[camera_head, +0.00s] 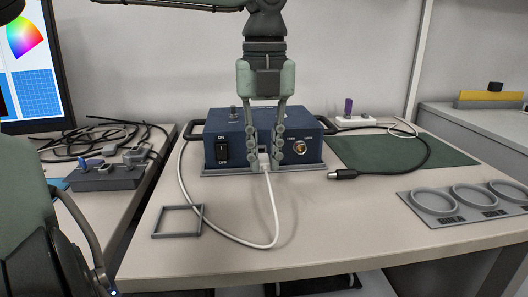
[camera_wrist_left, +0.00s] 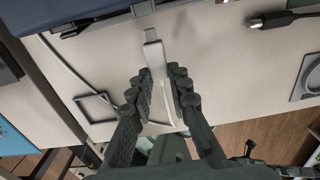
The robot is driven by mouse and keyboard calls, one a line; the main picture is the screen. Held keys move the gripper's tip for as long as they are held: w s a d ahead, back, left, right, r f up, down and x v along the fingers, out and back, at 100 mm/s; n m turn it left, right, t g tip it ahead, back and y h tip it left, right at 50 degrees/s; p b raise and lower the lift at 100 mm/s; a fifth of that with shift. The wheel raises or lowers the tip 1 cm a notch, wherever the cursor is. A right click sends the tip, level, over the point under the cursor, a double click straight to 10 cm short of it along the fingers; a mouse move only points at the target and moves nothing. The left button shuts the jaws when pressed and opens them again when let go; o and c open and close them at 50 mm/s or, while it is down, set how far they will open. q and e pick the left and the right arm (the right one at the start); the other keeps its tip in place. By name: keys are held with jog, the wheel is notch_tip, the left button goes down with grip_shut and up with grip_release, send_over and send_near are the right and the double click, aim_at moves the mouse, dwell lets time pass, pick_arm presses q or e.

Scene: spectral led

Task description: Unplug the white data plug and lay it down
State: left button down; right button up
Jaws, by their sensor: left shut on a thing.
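The white data plug (camera_head: 263,161) is between the fingertips of my left gripper (camera_head: 264,150), in front of the blue box (camera_head: 238,128). In the left wrist view the plug (camera_wrist_left: 154,57) shows its bare grey metal tip, pointing at the box and clear of its front. My left gripper (camera_wrist_left: 160,82) is shut on the plug. The white cable (camera_head: 273,212) runs from the plug down over the table and curves left behind the box. The socket is hidden behind the fingers. My right gripper is not in view.
A thin square frame (camera_head: 178,221) lies front left on the table. A black cable connector (camera_head: 343,174) lies right of the box, by a green mat (camera_head: 400,150). A grey holder with round rings (camera_head: 470,201) is at the right. The front middle table is mostly clear.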

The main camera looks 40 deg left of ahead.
pick_arm(q)
jog(key=shift+s+d, duration=0.25)
jog(key=shift+d, duration=0.05)
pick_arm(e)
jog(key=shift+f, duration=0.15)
pick_arm(q)
jog(key=shift+s+d+b, duration=0.3)
jog(key=shift+d, duration=0.05)
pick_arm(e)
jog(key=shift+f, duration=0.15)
